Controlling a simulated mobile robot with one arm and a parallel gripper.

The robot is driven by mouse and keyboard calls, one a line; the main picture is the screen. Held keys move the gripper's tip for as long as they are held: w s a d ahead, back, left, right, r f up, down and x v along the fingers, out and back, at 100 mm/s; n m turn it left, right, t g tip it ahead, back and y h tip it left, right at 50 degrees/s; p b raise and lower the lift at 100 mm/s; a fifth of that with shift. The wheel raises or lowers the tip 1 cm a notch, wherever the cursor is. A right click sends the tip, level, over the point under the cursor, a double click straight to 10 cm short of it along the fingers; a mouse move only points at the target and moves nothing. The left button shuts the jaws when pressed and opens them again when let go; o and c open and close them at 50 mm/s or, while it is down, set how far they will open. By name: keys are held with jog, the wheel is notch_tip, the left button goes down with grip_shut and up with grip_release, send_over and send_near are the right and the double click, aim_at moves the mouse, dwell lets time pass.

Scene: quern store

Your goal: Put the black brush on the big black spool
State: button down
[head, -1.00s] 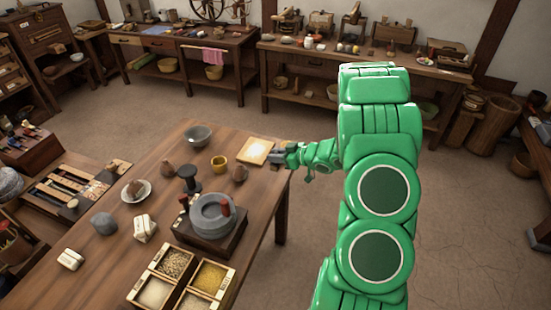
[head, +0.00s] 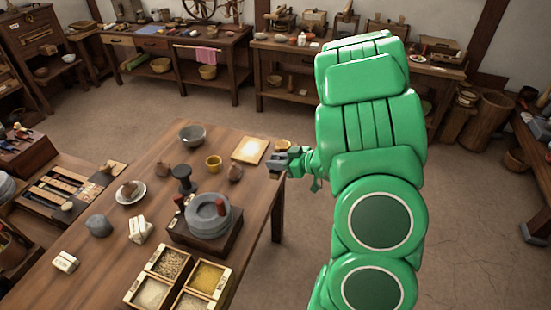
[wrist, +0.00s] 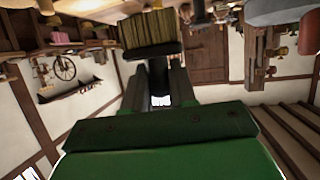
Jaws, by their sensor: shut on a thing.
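The big black spool (head: 183,180) stands upright on the wooden table, just behind the grey quern. My gripper (head: 273,163) is at the table's far right edge, to the right of the spool and apart from it. In the wrist view my gripper (wrist: 158,70) is shut on the black brush (wrist: 155,51), whose dense tan bristles (wrist: 150,29) show beyond the fingertips. In the head view the brush is too small and too close to the gripper to make out clearly.
The grey quern (head: 208,215) with reddish handles sits in front of the spool. Divided grain boxes (head: 178,281) stand at the front.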

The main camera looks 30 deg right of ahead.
jog(key=shift+s+a+r, duration=0.1)
jog(key=shift+s, duration=0.25)
jog(key=w+a+r, duration=0.3)
jog(key=w+a, duration=1)
notch_tip(320, 180, up, 2)
send_over(184, 171)
jog(key=shift+w+a+f, duration=0.1)
jog(key=shift+f, duration=1.1)
jog(key=shift+w+a+f, duration=0.1)
jog(key=shift+w+f, duration=0.05)
jog(key=shift+f, duration=1)
jog(key=shift+w+a+f, duration=0.1)
jog(key=shift+f, duration=1.1)
jog(key=c, duration=0.9)
grip_release()
jog(key=shift+f, duration=0.15)
jog(key=shift+s+d+r, duration=0.3)
jog(key=shift+s+r, duration=0.05)
jog(key=shift+v, duration=5.5)
